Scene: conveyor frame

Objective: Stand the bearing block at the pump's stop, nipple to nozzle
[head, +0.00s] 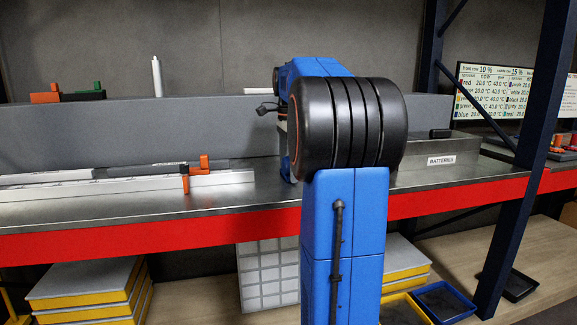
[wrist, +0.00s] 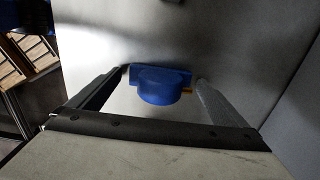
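A blue bearing block (wrist: 160,85) with a rounded body and a flat flange shows in the wrist view, on or just above a grey surface. A small brass-coloured nipple (wrist: 187,90) shows at its right side. My gripper (wrist: 160,76) is open, with one finger to each side of the block and a thin gap at both sides. In the head view the gripper and block are hidden behind my blue and black arm. I cannot make out the pump, its nozzle or its stop for sure in either view.
A steel bench (head: 240,200) with a red front edge runs across. Pale rails (head: 120,189) with orange pieces (head: 204,162) lie at left. A white cylinder (head: 157,77) stands on the back ledge.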

